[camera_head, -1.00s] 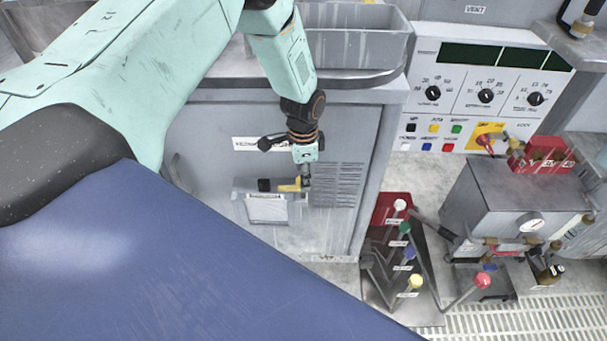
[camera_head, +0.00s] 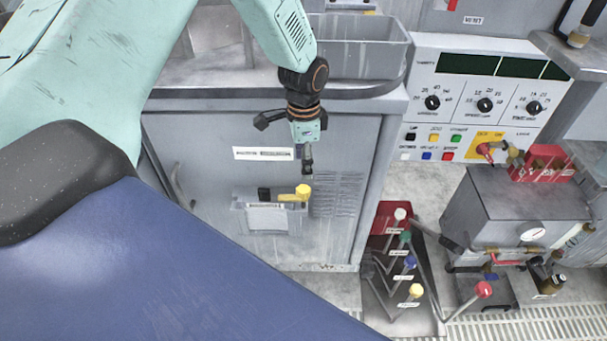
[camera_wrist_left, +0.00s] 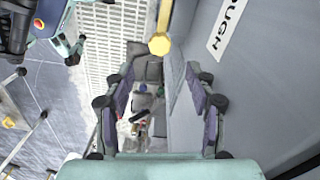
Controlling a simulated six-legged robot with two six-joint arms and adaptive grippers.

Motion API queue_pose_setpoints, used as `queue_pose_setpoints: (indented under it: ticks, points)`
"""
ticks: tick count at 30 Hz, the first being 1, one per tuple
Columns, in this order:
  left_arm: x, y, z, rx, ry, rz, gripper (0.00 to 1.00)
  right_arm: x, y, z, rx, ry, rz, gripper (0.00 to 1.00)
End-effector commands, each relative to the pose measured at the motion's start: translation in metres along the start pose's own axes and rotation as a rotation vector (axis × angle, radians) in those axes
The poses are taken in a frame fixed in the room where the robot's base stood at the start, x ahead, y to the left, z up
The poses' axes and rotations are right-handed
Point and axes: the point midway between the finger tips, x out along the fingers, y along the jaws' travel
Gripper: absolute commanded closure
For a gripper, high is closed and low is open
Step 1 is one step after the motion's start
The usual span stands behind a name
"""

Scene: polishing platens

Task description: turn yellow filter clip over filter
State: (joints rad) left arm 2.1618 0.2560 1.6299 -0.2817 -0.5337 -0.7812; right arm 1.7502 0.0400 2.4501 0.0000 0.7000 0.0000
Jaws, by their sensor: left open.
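The yellow filter clip (camera_head: 295,195) sits on the front of the grey cabinet, across the top right of the filter (camera_head: 266,219), a framed panel with a label strip. A black block is at the clip's left end. My left gripper (camera_head: 308,172) is just above the clip's right end, pointing down, apart from it and empty. In the left wrist view the gripper (camera_wrist_left: 164,97) is open, and the clip's yellow knob (camera_wrist_left: 160,44) shows beyond the fingertips. My right gripper is not in view.
The cabinet front (camera_head: 215,165) has louvres right of the clip. A lever stand (camera_head: 405,270) with coloured knobs is at lower right. A metal box with a gauge (camera_head: 530,233) stands further right. A grey bin (camera_head: 360,48) rests on the counter.

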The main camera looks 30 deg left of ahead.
Motion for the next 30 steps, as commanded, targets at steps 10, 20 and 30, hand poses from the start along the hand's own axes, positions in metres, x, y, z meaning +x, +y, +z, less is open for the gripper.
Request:
queue_pose_setpoints:
  ticks: [10,20,30]
  points:
    - [-0.033,0.0,0.0,0.0,-0.001,0.001,0.44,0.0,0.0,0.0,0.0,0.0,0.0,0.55]
    - [-0.034,0.0,0.0,0.0,-0.001,0.001,0.44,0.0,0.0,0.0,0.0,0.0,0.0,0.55]
    - [-0.011,0.018,0.003,-0.037,0.003,0.015,0.44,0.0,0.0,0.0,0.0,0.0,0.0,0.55]
